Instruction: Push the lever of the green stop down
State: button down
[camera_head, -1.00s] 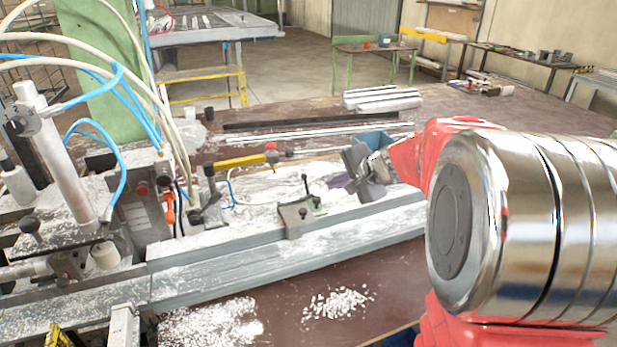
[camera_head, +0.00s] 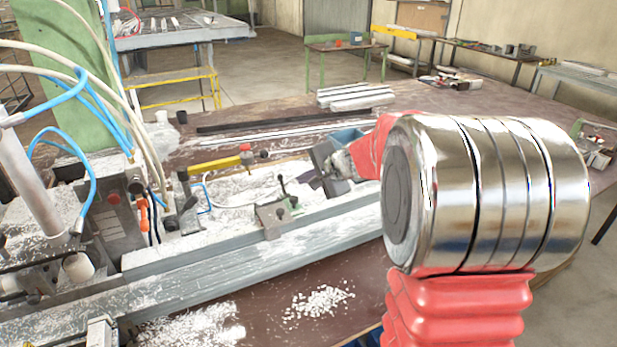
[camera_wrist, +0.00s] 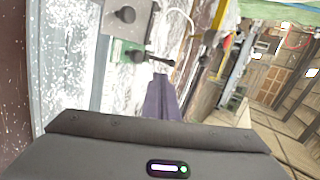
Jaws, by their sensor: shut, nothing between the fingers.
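The green stop (camera_head: 294,202) is a small green piece at the rail of the bench, beside a grey block (camera_head: 268,222). Its black lever (camera_head: 283,187) stands up with a dark knob on top. In the wrist view the green stop (camera_wrist: 122,48) lies left of centre, and its black lever (camera_wrist: 155,60) points right, just beyond my fingertips. My gripper (camera_head: 314,183) is shut and empty, just right of the lever in the head view. In the wrist view the purplish fingers (camera_wrist: 161,84) are together, and seem close to the lever; contact cannot be told.
A grey rail (camera_head: 200,266) runs along the bench front, with white chips (camera_head: 318,301) before it. A yellow bar (camera_head: 214,166) with a red end lies behind. Hoses and a clamp unit (camera_head: 108,222) stand left. White profiles (camera_head: 355,96) lie at the back.

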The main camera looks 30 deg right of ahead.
send_over(290, 195)
jog(key=s, duration=0.3)
jog(key=f, duration=0.4)
jog(key=shift+w+d, duration=0.1)
jog(key=shift+d, duration=0.15)
jog(key=w, duration=0.2)
jog(key=shift+w+a+f, duration=0.25)
jog(key=shift+w, duration=0.55)
